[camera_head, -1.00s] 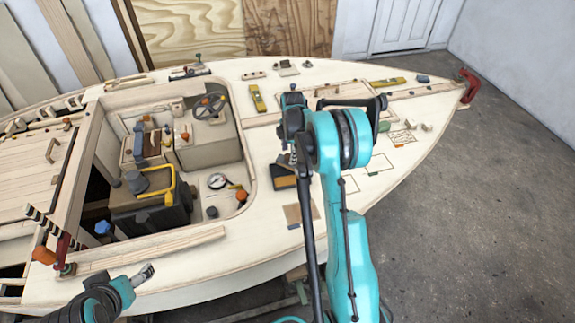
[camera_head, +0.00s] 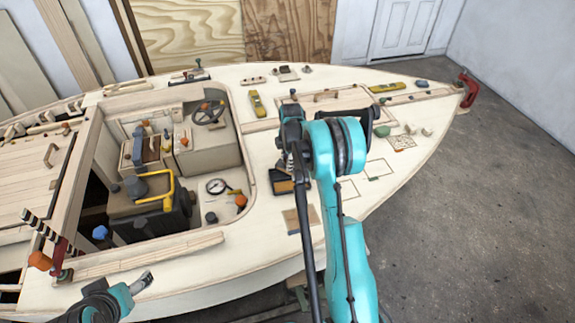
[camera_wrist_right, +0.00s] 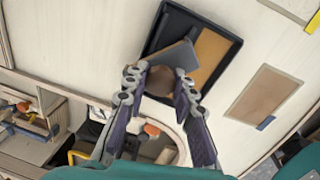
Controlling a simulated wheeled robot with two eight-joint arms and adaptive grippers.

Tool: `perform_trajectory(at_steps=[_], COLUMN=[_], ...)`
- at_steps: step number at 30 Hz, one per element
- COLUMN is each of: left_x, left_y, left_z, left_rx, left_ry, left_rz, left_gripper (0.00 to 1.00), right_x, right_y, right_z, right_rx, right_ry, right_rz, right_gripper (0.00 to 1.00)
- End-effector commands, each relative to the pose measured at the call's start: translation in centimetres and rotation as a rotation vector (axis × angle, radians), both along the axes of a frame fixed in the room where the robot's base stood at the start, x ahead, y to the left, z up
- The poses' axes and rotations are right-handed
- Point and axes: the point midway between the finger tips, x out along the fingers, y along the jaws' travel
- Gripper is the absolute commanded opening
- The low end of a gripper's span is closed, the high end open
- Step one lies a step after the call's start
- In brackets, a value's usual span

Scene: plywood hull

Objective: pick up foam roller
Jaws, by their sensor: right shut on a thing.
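My right gripper (camera_wrist_right: 163,95) is shut on a brownish, rounded piece (camera_wrist_right: 160,82), which I take to be the foam roller. Only a small part of it shows between the fingers. It is at the near edge of a dark tray (camera_wrist_right: 232,68); I cannot tell if it is clear of the tray. In the head view the right gripper (camera_head: 299,165) is above the deck beside the tray (camera_head: 283,188), and the roller is hidden there. My left gripper (camera_head: 141,283) is low at the left, apart from the roller; its jaws are too small to read.
A grey flat piece (camera_wrist_right: 174,56) leans in the tray. A brown sheet (camera_wrist_right: 264,97) lies beside it on the deck. The open cockpit with a steering wheel (camera_head: 208,113) and a yellow-handled box (camera_head: 150,213) is left of the right gripper. A red clamp (camera_head: 467,88) is at the bow.

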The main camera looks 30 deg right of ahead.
Motion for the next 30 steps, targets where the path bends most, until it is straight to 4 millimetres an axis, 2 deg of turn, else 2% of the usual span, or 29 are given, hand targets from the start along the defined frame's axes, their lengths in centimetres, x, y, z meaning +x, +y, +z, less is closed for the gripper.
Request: perform_trajectory(at_steps=[5,10,21,30], left_x=[0.0,0.0,0.0,0.0], left_y=[0.0,0.0,0.0,0.0], left_z=[0.5,1.4,2.8,3.2], left_rx=[0.0,0.0,0.0,0.0], left_ry=[0.0,0.0,0.0,0.0], left_rz=[0.0,0.0,0.0,0.0], left_gripper=[0.76,0.76,0.76,0.76], right_x=[0.0,-0.1,-6.8,-9.0], right_y=[0.0,-0.1,-5.5,-7.2], right_z=[1.6,4.6,9.3,10.9], right_rx=[0.0,0.0,0.0,0.0], right_ry=[0.0,0.0,0.0,0.0], right_rz=[0.0,-0.001,-0.003,-0.001], right_gripper=[0.0,0.0,0.0,0.0])
